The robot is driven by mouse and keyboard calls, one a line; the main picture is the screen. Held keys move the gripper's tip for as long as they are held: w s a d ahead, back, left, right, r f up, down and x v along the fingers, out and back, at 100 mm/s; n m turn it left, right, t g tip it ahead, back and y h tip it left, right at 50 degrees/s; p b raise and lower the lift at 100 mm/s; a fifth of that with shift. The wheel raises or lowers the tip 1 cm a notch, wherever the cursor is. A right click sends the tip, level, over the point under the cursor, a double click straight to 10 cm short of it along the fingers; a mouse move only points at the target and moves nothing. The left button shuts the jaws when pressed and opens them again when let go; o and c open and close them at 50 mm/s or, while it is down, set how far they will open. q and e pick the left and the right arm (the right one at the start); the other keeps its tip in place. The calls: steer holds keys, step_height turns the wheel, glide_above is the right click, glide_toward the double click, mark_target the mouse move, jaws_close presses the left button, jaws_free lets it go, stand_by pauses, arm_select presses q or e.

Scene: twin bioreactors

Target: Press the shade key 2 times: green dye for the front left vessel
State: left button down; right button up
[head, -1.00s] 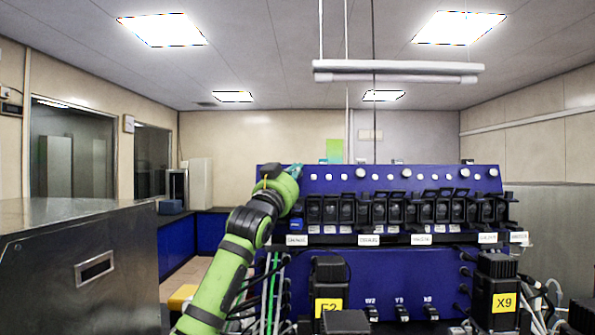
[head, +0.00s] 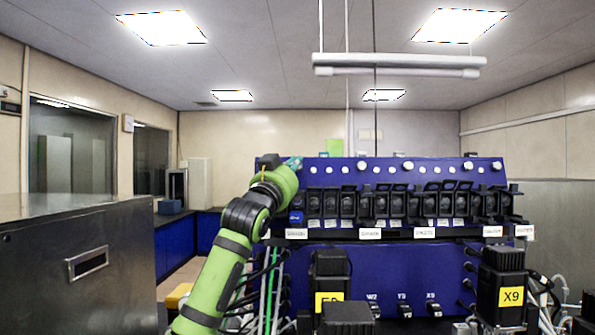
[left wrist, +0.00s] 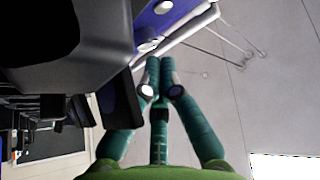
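A blue panel (head: 400,172) with a row of white round knobs (head: 408,167) stands ahead, above a row of black modules (head: 380,203). I cannot tell which part is the shade key; the small labels are unreadable. My left gripper (head: 294,163) is at the panel's upper left end, its teal fingers small and partly hidden by the wrist. In the left wrist view the left gripper's fingertips (left wrist: 159,62) are together with nothing seen between them, near the blue panel (left wrist: 152,20) and its white knob (left wrist: 162,6). Contact cannot be told. The vessels cannot be made out.
Black blocks with yellow tags, one reading X9 (head: 501,290), stand in front of the panel among cables. A steel cabinet (head: 80,265) fills the left foreground. White tubes (head: 398,66) hang overhead. Blue counters (head: 175,245) stand at the back left.

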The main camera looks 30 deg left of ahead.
arm_select(q)
steer(key=s, duration=0.1)
steer(key=s+d+b, duration=0.1)
steer(key=s+r, duration=0.1)
steer(key=shift+s+d, duration=0.15)
steer(key=shift+d, duration=0.1)
arm_select(e)
steer(key=shift+f, duration=0.95)
arm_select(q)
steer(key=shift+w+a+f+p, duration=0.1)
steer(key=shift+w+a+p, duration=0.25)
steer(key=shift+w+p, duration=0.45)
steer(key=shift+w+a+f+p, duration=0.3)
steer(key=shift+w, duration=0.3)
arm_select(e)
steer(key=shift+r, duration=1.35)
arm_select(q)
steer(key=shift+w, duration=0.15)
arm_select(e)
steer(key=shift+r, duration=0.1)
